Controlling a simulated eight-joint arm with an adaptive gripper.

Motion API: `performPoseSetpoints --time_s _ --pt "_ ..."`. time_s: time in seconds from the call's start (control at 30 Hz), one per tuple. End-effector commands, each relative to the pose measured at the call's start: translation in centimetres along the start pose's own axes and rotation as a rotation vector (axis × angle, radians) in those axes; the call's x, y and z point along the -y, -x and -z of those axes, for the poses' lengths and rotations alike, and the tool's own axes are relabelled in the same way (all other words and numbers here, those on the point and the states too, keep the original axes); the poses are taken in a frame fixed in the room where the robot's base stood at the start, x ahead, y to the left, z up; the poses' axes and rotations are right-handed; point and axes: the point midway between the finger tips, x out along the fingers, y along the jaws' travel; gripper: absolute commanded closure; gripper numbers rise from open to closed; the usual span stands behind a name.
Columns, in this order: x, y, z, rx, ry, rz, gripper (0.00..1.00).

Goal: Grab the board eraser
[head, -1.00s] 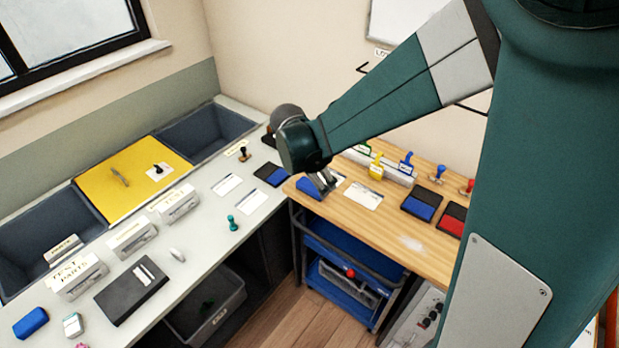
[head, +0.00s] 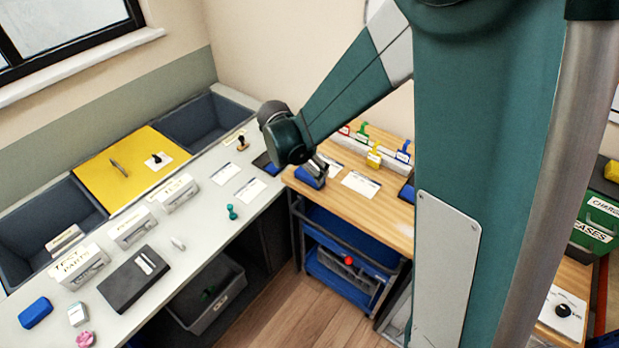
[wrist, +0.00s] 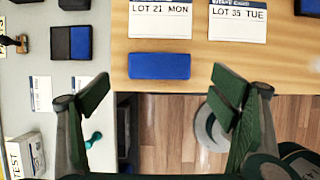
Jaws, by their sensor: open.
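A blue block that looks like the board eraser (wrist: 160,65) lies on the front left part of the wooden bench, near its edge. In the head view the blue block (head: 309,179) is partly hidden under my gripper (head: 319,167). In the wrist view my gripper (wrist: 161,96) is open and empty, its two fingers wide apart. The block lies between the finger lines but beyond the tips, apart from both. A similar blue block (head: 36,312) sits at the near left end of the grey counter.
Lot cards (wrist: 160,18) lie just behind the blue block. An ink pad (wrist: 71,42) lies to its left on the grey counter (head: 200,225). Stamps (head: 374,157) stand at the back of the wooden bench (head: 384,222). A blue cart (head: 345,262) stands below.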

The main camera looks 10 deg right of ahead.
Motion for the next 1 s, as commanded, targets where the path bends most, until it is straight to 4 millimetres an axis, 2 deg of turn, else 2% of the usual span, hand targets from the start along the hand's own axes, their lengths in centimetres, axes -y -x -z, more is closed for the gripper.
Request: performPoseSetpoints --time_s 0.27,0.77,1.0 --pt "0.0 -1.7 0.0 0.000 -0.001 0.000 0.15" --pt "0.0 -2.1 -0.1 0.000 -0.001 0.000 0.15" --pt "0.0 -3.7 -0.4 0.000 -0.002 0.001 0.15"
